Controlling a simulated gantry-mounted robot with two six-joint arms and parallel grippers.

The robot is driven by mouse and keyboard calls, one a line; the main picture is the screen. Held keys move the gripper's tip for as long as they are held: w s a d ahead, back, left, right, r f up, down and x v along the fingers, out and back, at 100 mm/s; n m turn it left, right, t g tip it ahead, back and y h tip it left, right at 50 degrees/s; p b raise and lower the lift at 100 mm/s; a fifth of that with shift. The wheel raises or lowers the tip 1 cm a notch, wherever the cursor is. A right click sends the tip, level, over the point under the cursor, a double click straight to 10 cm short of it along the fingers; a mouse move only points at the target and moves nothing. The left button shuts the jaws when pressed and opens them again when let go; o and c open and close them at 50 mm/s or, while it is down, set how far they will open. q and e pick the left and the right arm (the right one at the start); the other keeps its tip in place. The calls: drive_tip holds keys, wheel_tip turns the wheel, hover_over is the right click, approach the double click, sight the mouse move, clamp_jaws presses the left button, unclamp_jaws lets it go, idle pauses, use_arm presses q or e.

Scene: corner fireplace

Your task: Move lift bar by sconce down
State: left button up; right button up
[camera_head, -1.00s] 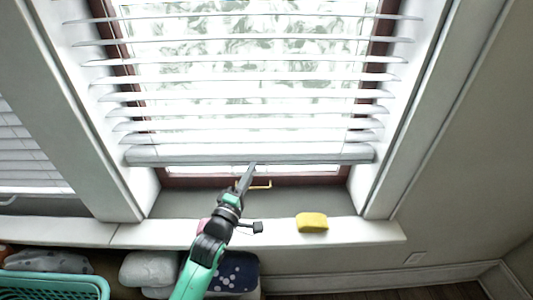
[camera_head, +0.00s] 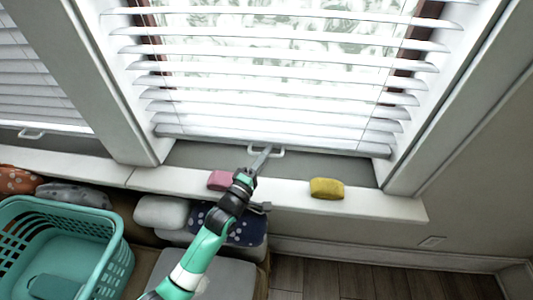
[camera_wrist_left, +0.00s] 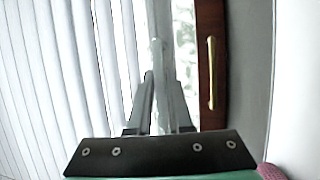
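The lift bar (camera_head: 279,152) by the sconce is a small white handle at the bottom rail (camera_head: 330,144) of the raised-slat window blind. The rail hangs low, close above the grey inner sill. My left gripper (camera_head: 263,154) reaches up from below, with its tips at the lift bar. In the left wrist view, the fingers (camera_wrist_left: 157,72) come close together around a pale end of the bar, with slats to their left. The contact itself is small and partly hidden. No sconce can be made out. My right gripper is out of view.
On the sill ledge (camera_head: 390,207) lie a pink sponge (camera_head: 221,180) and a yellow sponge (camera_head: 327,188), near my left arm. A teal basket (camera_head: 112,262) and folded cloths (camera_head: 160,212) are below. A brass window handle (camera_wrist_left: 211,72) shows in the wrist view.

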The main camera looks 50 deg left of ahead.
use_arm(q)
drive_tip(key=o, duration=0.3)
drive_tip(key=shift+o, duration=0.2)
drive_tip(key=shift+r, duration=0.1)
drive_tip(key=shift+s, duration=0.3)
drive_tip(key=p+v, duration=0.1)
drive_tip(key=v, duration=1)
